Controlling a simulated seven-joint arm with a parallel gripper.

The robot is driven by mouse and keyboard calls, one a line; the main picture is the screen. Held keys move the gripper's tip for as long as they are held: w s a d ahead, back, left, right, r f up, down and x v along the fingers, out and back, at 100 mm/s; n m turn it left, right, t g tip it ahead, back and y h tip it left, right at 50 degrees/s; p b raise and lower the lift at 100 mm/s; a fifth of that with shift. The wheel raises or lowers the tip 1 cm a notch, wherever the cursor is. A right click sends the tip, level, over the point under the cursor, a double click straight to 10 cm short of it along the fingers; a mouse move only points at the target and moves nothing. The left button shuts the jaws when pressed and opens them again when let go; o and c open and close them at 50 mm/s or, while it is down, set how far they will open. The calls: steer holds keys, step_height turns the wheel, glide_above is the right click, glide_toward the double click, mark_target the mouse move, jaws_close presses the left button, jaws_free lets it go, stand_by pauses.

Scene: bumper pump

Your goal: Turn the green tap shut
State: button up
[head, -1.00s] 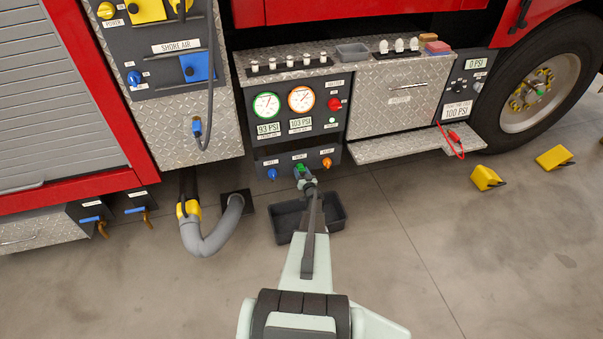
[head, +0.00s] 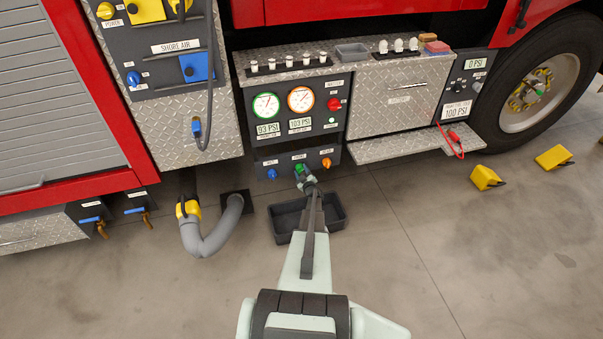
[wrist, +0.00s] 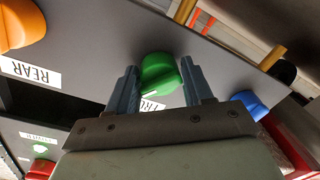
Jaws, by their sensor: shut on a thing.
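The green tap (wrist: 158,70) is a round knob on the grey lower panel, between a blue tap and an orange tap. In the wrist view my gripper (wrist: 159,88) has one finger on each side of the green tap and is shut on it. A label below the tap is partly hidden by the gripper. In the head view the green tap (head: 299,168) shows just above my gripper (head: 305,180), which reaches up to it from below and covers part of it.
The blue tap (head: 272,174) is left of the green one and the orange tap (head: 326,163) is right of it. Two dials (head: 283,102) sit above. A black tray (head: 335,214) lies on the floor below, and a grey hose (head: 212,238) curves at the left.

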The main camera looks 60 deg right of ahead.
steer(key=n, duration=0.4)
steer(key=shift+s+d+r+g, duration=0.15)
steer(key=shift+s+d+g, duration=0.1)
steer(key=shift+s+g, duration=0.05)
steer(key=shift+r+n+h, duration=0.15)
steer(key=shift+n+h, duration=0.15)
steer(key=shift+n, duration=1.2)
steer(key=shift+w, duration=0.1)
steer(key=o, duration=0.7)
steer(key=shift+r+n, duration=0.1)
steer(key=shift+n, duration=0.2)
steer(key=shift+o, duration=1.4)
steer(key=shift+w+a, duration=0.1)
steer(key=v, duration=1.3)
steer(key=shift+s+a, duration=0.25)
steer(key=shift+a, duration=0.1)
